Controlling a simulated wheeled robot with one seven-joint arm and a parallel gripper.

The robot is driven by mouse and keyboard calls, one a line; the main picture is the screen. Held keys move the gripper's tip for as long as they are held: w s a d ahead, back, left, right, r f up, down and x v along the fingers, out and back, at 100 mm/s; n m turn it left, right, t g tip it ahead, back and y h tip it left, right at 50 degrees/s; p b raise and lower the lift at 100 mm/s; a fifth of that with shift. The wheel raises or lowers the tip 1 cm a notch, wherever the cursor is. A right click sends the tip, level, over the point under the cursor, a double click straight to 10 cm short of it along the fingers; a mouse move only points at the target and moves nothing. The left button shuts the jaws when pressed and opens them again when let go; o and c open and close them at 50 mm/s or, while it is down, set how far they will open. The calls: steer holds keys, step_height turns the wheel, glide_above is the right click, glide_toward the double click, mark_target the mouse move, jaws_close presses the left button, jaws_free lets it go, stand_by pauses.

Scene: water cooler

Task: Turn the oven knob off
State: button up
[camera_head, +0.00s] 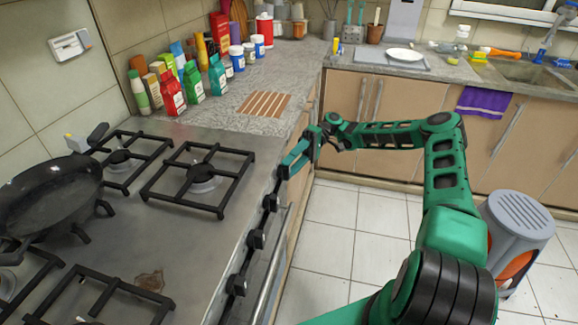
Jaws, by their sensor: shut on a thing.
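The stove (130,230) fills the left side of the view. Its front edge carries a row of dark knobs; clear ones are a near knob (236,285), a middle knob (257,239) and a farther knob (270,202). My green gripper (285,170) reaches in from the right to the far end of this row. It looks shut at the stove's front edge, on what appears to be the farthest knob. That knob is mostly hidden by the fingers, so its turn angle cannot be seen.
A black pan (50,200) sits on the left burner. Several bags and bottles stand on the counter behind, near a striped wooden board (264,103). The oven handle (268,285) runs below the knobs. A grey bin (517,220) stands at right; the tiled floor (335,245) between is clear.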

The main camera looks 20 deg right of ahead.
steer(key=shift+d+f+g+y, duration=0.15)
steer(key=shift+f+g+y, duration=0.15)
steer(key=shift+y, duration=0.1)
steer(key=shift+f+m+g, duration=0.1)
steer(key=shift+m+g, duration=0.2)
steer(key=o, duration=1)
steer(key=shift+o, duration=0.2)
steer(key=shift+r, duration=0.2)
steer(key=shift+w+r+n+t+h, duration=0.1)
steer(key=shift+r+n+t+h, duration=0.2)
steer(key=shift+t+h, duration=0.3)
steer(key=shift+r+n+t+h, duration=0.15)
steer(key=shift+n+t+h, duration=0.15)
steer(key=shift+t+h, duration=0.25)
